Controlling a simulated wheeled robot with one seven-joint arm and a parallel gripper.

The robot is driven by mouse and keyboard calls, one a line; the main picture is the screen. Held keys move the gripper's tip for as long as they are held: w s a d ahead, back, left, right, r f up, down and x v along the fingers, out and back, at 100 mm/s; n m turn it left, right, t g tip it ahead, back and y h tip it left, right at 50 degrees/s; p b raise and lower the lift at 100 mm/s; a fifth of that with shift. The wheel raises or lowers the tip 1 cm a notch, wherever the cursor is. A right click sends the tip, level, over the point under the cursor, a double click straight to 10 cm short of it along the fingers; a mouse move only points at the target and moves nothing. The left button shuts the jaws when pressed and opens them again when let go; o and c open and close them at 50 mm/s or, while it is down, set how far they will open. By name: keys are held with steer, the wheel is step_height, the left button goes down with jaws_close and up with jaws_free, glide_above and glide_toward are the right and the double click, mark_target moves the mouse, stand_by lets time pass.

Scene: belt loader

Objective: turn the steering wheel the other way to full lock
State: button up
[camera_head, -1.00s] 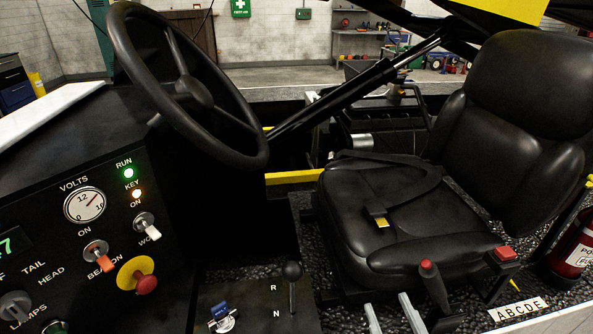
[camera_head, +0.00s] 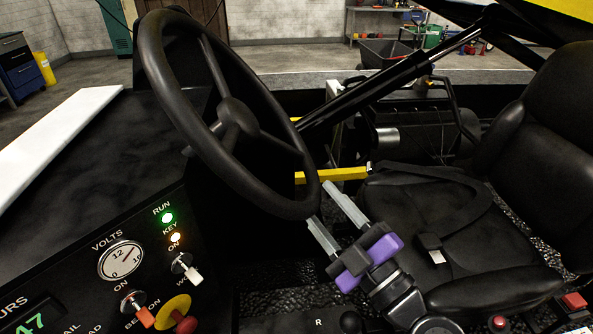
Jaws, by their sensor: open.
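The black steering wheel (camera_head: 237,112) stands tilted on the console at the centre left, with its hub and spokes showing. My gripper (camera_head: 320,203) has come in from below right, with purple and dark grey parts and two pale grey fingers. The fingers are open and apart, with nothing held between them. Their tips are at the lower right of the wheel's rim, one near the bottom edge and one just right of it. I cannot tell whether they touch the rim or how far apart they are in depth.
A black seat (camera_head: 420,225) with a belt is right of my gripper. The dashboard (camera_head: 60,250), with a voltmeter (camera_head: 121,261), lit RUN and KEY ON lamps and switches, is at lower left. A yellow bar (camera_head: 335,175) and black strut (camera_head: 375,88) lie behind the wheel.

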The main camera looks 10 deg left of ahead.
mark_target(308, 186)
steer(key=p+x, duration=0.2)
steer(key=x, duration=0.3)
steer(key=shift+a+r, duration=0.1)
steer(key=shift+r, duration=0.1)
steer(key=shift+w+a, duration=0.4)
steer(key=shift+w, duration=0.05)
jaws_close()
steer(key=shift+f, duration=0.1)
stand_by(0.8)
